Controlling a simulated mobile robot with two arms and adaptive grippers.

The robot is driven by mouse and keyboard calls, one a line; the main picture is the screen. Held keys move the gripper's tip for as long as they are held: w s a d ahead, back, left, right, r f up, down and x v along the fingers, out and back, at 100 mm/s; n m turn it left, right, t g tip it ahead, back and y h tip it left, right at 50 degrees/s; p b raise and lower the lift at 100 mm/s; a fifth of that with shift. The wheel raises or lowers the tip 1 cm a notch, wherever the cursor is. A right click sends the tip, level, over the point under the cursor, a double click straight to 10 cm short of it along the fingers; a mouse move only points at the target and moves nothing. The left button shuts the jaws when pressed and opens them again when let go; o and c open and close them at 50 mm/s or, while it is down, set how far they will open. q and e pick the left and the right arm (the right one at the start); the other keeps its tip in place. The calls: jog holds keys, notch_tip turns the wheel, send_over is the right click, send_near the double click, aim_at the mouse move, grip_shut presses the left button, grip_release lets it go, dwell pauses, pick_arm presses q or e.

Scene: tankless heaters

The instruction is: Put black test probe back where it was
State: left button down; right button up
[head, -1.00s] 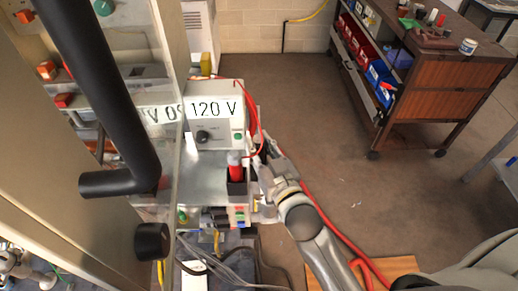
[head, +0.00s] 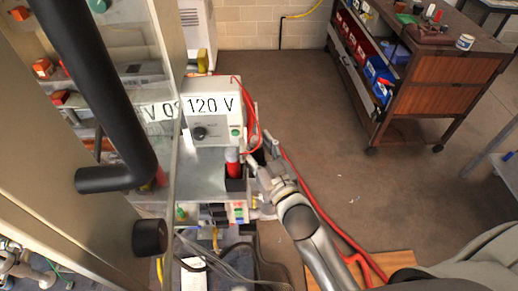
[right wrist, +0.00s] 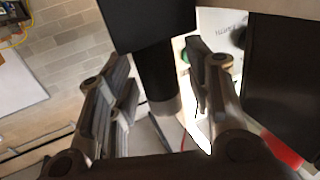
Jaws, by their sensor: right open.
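The black test probe (right wrist: 155,72) shows in the right wrist view as a black cylinder with a grey end. Its other end meets a square black holder (right wrist: 150,25), and it looks seated there. My right gripper (right wrist: 160,100) is open, with one finger on each side of the probe and visible gaps between. In the head view my right gripper (head: 260,163) is at the right edge of the bench equipment, beside the red probe (head: 233,163), which stands in a black holder (head: 236,185). The black probe is hard to make out there. My left gripper is not in view.
A grey unit marked 120 V (head: 213,125) stands behind the metal shelf (head: 205,170). A red cable (head: 257,115) loops close to my right gripper. A cabinet with a black handle (head: 115,180) fills the left. A brown cart (head: 440,90) stands far right, with open floor between.

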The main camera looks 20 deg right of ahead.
jog(key=shift+s+r, duration=0.1)
jog(key=shift+r, duration=0.05)
jog(key=s+d+b, duration=0.1)
jog(key=s+b, duration=0.2)
jog(key=s, duration=0.8)
jog(key=shift+s, duration=0.4)
jog(key=shift+d, duration=0.15)
